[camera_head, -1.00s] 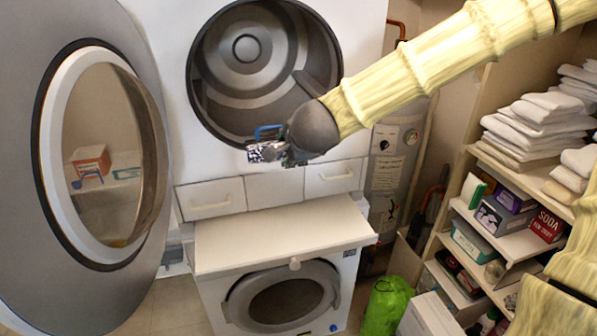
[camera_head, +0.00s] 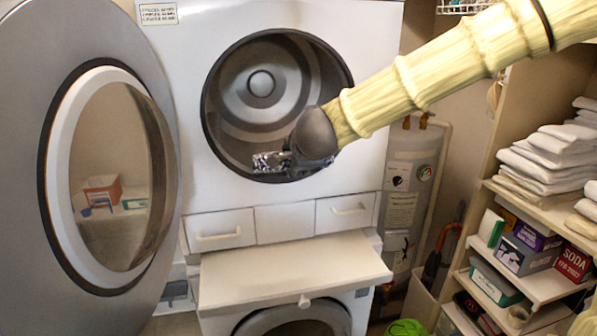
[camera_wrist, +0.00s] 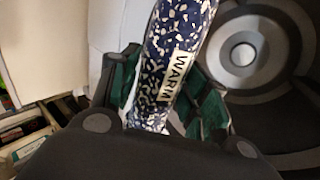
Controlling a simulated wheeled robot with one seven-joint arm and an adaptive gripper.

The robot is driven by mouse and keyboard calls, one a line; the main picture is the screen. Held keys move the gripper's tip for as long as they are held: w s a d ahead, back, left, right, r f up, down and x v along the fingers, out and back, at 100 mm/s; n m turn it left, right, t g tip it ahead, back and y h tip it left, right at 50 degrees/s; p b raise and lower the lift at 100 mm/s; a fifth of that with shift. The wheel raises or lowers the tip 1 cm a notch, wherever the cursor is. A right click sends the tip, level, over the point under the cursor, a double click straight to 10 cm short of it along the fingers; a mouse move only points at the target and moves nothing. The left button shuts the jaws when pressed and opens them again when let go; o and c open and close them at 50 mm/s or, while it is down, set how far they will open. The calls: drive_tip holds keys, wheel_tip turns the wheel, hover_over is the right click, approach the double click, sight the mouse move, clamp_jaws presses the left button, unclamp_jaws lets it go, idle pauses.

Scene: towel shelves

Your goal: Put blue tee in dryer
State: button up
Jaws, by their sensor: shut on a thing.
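A dark blue item with white flecks (camera_wrist: 185,30) and a pale label reading WARM is in the wrist view; I take it as the blue tee. My gripper (camera_wrist: 162,92) is shut on it, with green-padded fingers on either side. In the head view the item (camera_head: 268,160) is a small speckled patch beside my gripper (camera_head: 285,165), in front of the lower part of the dryer's round opening. The dryer (camera_head: 170,60) is the upper white machine. Its grey door (camera_head: 40,170) stands wide open to the left. I cannot tell whether the item is past the rim.
A pale shelf board (camera_head: 295,270) juts out below the drawers, above a second front-loading machine (camera_head: 300,322). Shelves with folded white towels (camera_head: 545,160) and boxes (camera_head: 525,250) stand at the right. A water heater (camera_head: 405,190) stands between.

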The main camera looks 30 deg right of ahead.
drive_tip(key=w+b, duration=0.1)
drive_tip(key=w, duration=0.1)
drive_tip(key=w+b, duration=0.1)
drive_tip(key=shift+d+f+b, duration=0.25)
drive_tip(key=shift+d+b, duration=0.1)
drive_tip(key=shift+w+r+p, duration=0.25)
drive_tip(key=shift+w+p, duration=0.05)
drive_tip(key=shift+w, duration=0.1)
drive_tip(key=shift+w+d+p, duration=1.75)
drive_tip(key=shift+w+p, duration=0.4)
drive_tip(key=shift+w, duration=5)
drive_tip(key=shift+w+d+p, duration=1.75)
drive_tip(key=shift+w+p, duration=0.35)
drive_tip(key=shift+w, duration=5)
drive_tip(key=shift+w+d+f+b, duration=0.1)
drive_tip(key=shift+w+f+b, duration=0.3)
drive_tip(key=shift+f+b, duration=1.2)
drive_tip(key=shift+w+d+f+b, duration=0.1)
drive_tip(key=shift+w+f+b, duration=0.35)
drive_tip(key=shift+f, duration=2.1)
drive_tip(key=shift+w+d+f+b, duration=0.1)
drive_tip(key=shift+w+f+b, duration=0.2)
drive_tip(key=shift+f+b, duration=1.35)
drive_tip(key=shift+f+p, duration=0.45)
drive_tip(key=o, duration=1.2)
drive_tip(key=shift+s, duration=0.1)
